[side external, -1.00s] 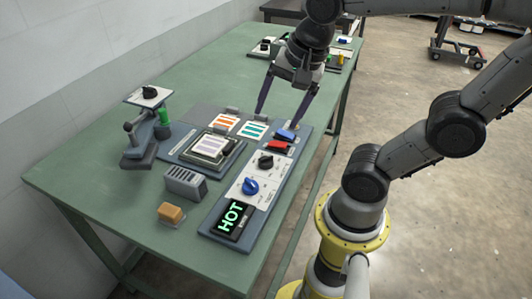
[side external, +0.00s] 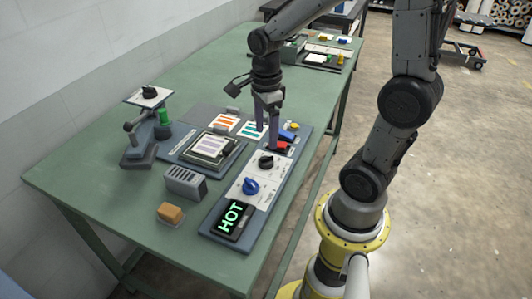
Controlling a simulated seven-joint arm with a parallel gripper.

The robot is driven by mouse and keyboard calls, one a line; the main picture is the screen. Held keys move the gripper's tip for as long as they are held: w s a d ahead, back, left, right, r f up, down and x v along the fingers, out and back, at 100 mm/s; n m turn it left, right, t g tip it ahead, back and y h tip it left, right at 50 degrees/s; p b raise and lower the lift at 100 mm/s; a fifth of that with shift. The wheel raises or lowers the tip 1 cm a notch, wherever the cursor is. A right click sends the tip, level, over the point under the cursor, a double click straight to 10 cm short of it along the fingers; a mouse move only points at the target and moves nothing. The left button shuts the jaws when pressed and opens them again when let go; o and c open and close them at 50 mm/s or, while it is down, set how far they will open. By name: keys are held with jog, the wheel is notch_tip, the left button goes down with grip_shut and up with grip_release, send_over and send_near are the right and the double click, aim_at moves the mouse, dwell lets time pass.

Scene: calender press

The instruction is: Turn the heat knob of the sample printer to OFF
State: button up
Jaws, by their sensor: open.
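The sample printer is a grey-blue base (side external: 213,237) along the table's right side. A dark display (side external: 232,218) at its near end reads HOT in green. Behind it, a white panel (side external: 237,197) carries a blue knob (side external: 250,186) and, farther back, a black knob (side external: 265,161). The labels are too small to read, so I cannot tell which is the heat knob. My gripper (side external: 267,138) is open and empty, fingers pointing down, just behind the black knob in the picture. It appears apart from both knobs; its exact height is unclear.
A red switch (side external: 280,148) and a blue switch (side external: 287,135) sit close to my fingers. The front-left table is clear.

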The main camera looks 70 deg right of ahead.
aim_at(266, 157)
notch_tip(266, 157, down, 8)
jog(key=shift+r, duration=0.15)
dwell(0.3)
grip_shut()
